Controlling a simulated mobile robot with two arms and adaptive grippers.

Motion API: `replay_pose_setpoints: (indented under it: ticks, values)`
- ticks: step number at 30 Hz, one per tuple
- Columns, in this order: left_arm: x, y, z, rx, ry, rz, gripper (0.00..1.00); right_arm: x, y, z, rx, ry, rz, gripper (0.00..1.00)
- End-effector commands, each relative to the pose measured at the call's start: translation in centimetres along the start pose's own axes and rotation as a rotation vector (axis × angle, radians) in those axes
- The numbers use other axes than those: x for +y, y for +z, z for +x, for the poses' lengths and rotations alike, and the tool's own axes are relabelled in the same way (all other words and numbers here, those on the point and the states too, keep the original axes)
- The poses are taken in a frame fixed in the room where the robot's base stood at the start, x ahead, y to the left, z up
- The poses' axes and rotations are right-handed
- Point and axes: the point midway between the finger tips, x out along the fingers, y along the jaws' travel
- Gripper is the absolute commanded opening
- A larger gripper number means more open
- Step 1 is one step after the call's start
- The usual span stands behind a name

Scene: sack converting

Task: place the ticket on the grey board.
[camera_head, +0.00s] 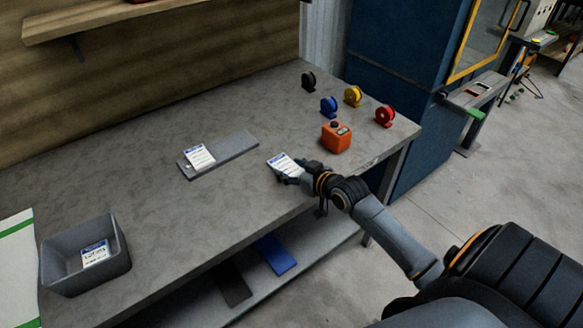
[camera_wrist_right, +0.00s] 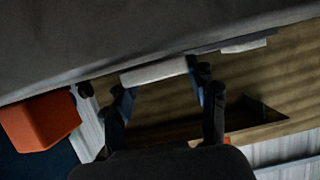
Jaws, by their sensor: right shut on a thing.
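A white ticket with a blue header (camera_head: 283,163) is held in my right gripper (camera_head: 291,175), near the table's front edge. In the right wrist view the ticket (camera_wrist_right: 154,72) spans between the two fingertips (camera_wrist_right: 158,85); its gap to the tabletop is hard to judge. The grey board (camera_head: 232,148) lies flat on the table, to the left of the held ticket and apart from it. Another ticket (camera_head: 200,156) lies on the board's left part. It also shows in the right wrist view (camera_wrist_right: 243,44). My left gripper is out of view.
A grey bin (camera_head: 62,270) with a ticket (camera_head: 95,254) stands at the left. An orange device (camera_head: 336,138) stands right of my gripper, with black, blue, yellow and red rolls (camera_head: 384,116) behind it. The tabletop (camera_head: 150,215) between bin and board is clear.

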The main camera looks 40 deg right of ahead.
Motion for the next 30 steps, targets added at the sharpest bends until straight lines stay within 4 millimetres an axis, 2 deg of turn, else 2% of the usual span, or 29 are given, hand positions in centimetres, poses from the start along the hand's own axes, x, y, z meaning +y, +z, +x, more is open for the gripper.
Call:
replay_pose_setpoints:
  ticks: [7, 8, 11, 20, 26, 30]
  values:
    - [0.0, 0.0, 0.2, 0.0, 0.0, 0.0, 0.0, 0.0, 0.4, 0.1, -0.001, 0.0, 0.0, 0.26]
    - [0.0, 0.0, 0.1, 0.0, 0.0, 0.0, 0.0, 0.0, 0.4, 0.1, -0.001, 0.0, 0.0, 0.62]
    - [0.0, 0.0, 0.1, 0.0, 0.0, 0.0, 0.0, 0.0, 0.3, 0.1, -0.001, 0.0, 0.0, 0.8]
    - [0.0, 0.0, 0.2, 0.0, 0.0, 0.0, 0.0, 0.0, 0.3, 0.1, -0.001, 0.0, 0.0, 0.8]
    - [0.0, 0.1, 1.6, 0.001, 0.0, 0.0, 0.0, 0.0, 0.8, 0.3, 0.0, 0.001, 0.001, 0.8]
    - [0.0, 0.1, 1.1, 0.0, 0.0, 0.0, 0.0, 0.0, 0.5, -2.7, -0.003, -0.001, -0.002, 0.8]
